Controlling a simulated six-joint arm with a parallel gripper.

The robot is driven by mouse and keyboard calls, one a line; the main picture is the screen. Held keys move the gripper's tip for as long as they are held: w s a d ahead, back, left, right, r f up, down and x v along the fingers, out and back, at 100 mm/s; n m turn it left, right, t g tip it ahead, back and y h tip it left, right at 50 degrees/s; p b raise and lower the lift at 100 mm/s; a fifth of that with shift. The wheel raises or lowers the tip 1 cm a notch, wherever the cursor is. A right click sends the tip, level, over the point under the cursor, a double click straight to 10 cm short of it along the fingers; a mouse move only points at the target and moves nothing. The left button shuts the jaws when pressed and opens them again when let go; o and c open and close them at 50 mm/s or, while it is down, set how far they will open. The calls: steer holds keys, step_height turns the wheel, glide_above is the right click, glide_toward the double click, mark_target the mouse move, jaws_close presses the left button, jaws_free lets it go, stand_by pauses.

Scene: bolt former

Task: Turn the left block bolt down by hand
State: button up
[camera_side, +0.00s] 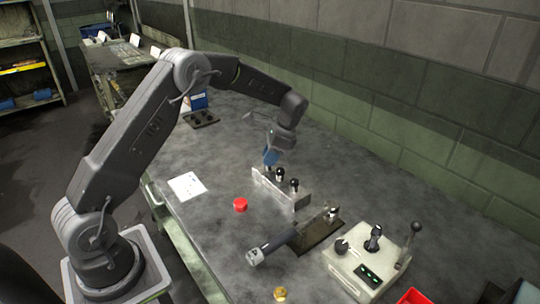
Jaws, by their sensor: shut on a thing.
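A grey metal block (272,192) stands upright on the workbench in the middle of the side view. My gripper (269,163), with a blue part at its end, points down over the left end of the block. It is shut on the left block bolt, which is mostly hidden by the gripper at this size. Two other dark-headed bolts (280,174) (294,186) stand along the block to the right of my gripper.
A bolt former (318,230) with a dark cylindrical handle lies in front of the block. A control box (365,262) with levers stands at right. A red cap (240,204) and white paper (187,186) lie left. A brass piece (280,294) sits at the front edge.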

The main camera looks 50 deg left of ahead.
steer(key=m, duration=0.2)
steer(key=m+t+y, duration=0.1)
steer(key=m, duration=0.1)
steer(key=shift+s+d+m, duration=0.1)
steer(key=shift+s+m, duration=0.05)
steer(key=shift+m, duration=0.25)
steer(key=shift+t, duration=0.3)
steer(key=shift+r, duration=0.1)
steer(key=o, duration=0.9)
steer(key=v, duration=1.3)
steer(key=shift+d+r, duration=0.3)
